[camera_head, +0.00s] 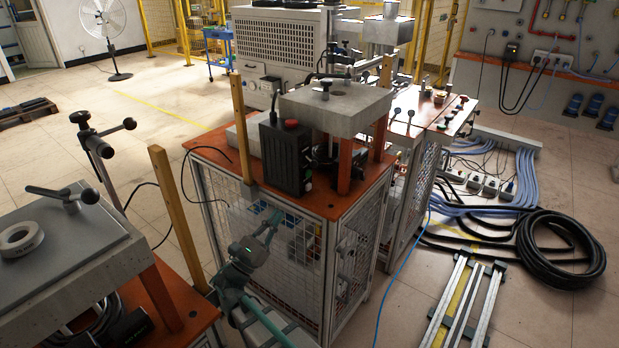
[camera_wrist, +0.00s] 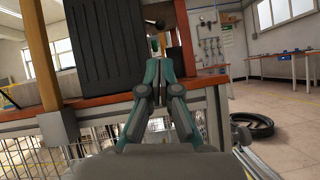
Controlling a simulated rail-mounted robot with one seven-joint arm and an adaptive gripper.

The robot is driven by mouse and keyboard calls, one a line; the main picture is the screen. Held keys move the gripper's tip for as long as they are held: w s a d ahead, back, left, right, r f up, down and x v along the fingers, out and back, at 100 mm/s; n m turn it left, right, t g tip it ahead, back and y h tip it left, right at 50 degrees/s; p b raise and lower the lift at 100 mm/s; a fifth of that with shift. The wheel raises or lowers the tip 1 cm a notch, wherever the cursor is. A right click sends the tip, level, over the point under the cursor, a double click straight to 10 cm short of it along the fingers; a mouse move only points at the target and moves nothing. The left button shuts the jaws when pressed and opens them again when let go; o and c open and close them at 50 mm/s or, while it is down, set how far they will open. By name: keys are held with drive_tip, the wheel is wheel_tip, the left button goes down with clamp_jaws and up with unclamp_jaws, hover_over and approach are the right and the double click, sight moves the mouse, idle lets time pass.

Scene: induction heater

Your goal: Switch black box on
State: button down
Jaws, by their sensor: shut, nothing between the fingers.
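The black box (camera_head: 284,160) stands upright on the orange-brown top of a mesh-sided cabinet (camera_head: 290,192), with a red knob or button (camera_head: 291,123) on its top. In the wrist view its ribbed dark side (camera_wrist: 100,45) fills the upper left, and its top is out of frame. My gripper (camera_head: 274,216) is below and in front of the box, beside the cabinet's mesh side. In the wrist view my gripper (camera_wrist: 152,68) is shut and empty, its fingertips pointing up near the box's lower right edge. I see no contact with the box.
A grey metal plate (camera_head: 335,108) on orange posts stands close right of the box. A yellow-brown wooden post (camera_head: 240,125) rises close to its left. Another machine (camera_head: 70,245) fills the lower left. Coiled black hose (camera_head: 560,248) and blue cables lie on the floor at right.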

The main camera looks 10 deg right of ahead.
sight(311, 161)
drive_tip(key=p+x, duration=0.4)
drive_tip(key=x, duration=1)
drive_tip(key=shift+d+f, duration=0.1)
drive_tip(key=shift+f, duration=0.05)
drive_tip(key=shift+n+p, duration=0.3)
drive_tip(key=shift+p, duration=0.05)
